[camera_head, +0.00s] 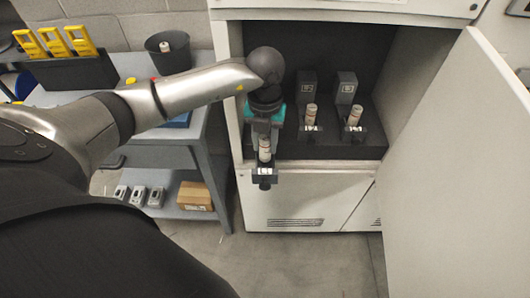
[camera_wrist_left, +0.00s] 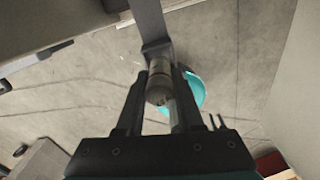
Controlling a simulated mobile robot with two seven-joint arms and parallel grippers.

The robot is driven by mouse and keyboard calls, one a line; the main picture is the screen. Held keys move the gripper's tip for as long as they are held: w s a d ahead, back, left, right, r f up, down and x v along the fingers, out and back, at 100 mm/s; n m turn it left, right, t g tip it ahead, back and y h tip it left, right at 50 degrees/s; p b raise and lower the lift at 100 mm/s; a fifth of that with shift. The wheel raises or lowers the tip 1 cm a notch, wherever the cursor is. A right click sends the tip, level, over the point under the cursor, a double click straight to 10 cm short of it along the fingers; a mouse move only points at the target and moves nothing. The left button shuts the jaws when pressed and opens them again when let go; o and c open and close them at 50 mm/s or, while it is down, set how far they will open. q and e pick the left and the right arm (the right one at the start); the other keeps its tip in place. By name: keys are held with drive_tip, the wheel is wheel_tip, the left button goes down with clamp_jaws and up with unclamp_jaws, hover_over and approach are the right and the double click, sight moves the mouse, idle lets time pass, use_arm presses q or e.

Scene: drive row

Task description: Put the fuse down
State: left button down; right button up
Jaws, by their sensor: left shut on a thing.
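My left gripper (camera_head: 264,137) is shut on a pale cylindrical fuse (camera_head: 264,150) in front of the open cabinet (camera_head: 228,70), at its left side. In the left wrist view the fuse (camera_wrist_left: 160,78) is between the two fingers (camera_wrist_left: 160,95), with floor visible far below. A dark clip-like piece (camera_head: 264,180) with a white label is at the fuse's lower end; I cannot tell how they are joined. Two similar fuses, a middle one (camera_head: 310,116) and a right one (camera_head: 354,114), stand tilted in dark holders inside the cabinet. My right gripper is not in view.
The cabinet door (camera_head: 460,170) stands open at right. At left, a grey bench (camera_head: 160,135) carries a black cup (camera_head: 168,62) with a pale cylinder inside and several yellow devices (camera_head: 55,40). Its lower shelf holds a cardboard box (camera_head: 196,196). The floor (camera_head: 270,262) in front is clear.

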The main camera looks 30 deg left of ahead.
sight(265, 152)
use_arm(q)
drive_tip(key=shift+f, duration=1.95)
drive_tip(key=shift+b, duration=0.3)
drive_tip(key=shift+f, duration=0.15)
drive_tip(key=c, duration=0.5)
unclamp_jaws()
drive_tip(key=shift+c, duration=0.2)
drive_tip(key=shift+r, duration=0.35)
wheel_tip(265, 152, up, 12)
drive_tip(key=shift+f+p, duration=0.15)
drive_tip(key=shift+p, duration=0.6)
